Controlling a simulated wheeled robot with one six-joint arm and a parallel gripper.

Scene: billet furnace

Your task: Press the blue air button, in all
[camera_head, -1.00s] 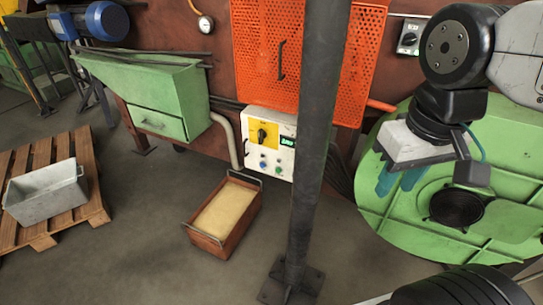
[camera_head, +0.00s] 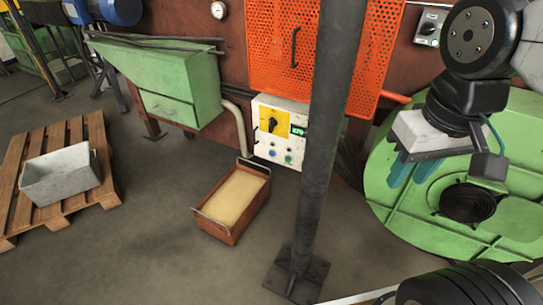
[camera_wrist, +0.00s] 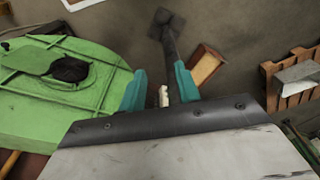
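A white control box (camera_head: 279,132) is mounted low on the furnace wall, left of a dark post. It has a yellow plate with a black rotary switch (camera_head: 272,124), a small green display, and several small buttons below. A blue button (camera_head: 272,153) shows among them, with a greenish one to its right. My gripper (camera_head: 409,171) hangs at the right, well away from the box, its teal fingers apart and nothing between them. In the wrist view my gripper (camera_wrist: 160,90) is open, with the small pale box (camera_wrist: 164,96) seen far off between the fingers.
A dark post (camera_head: 326,140) stands between my gripper and the control box. A brown sand-filled crate (camera_head: 212,224) lies below the box. A green round plate (camera_head: 400,205) is at right, a grey bin (camera_head: 62,190) on a pallet (camera_head: 20,216) at left.

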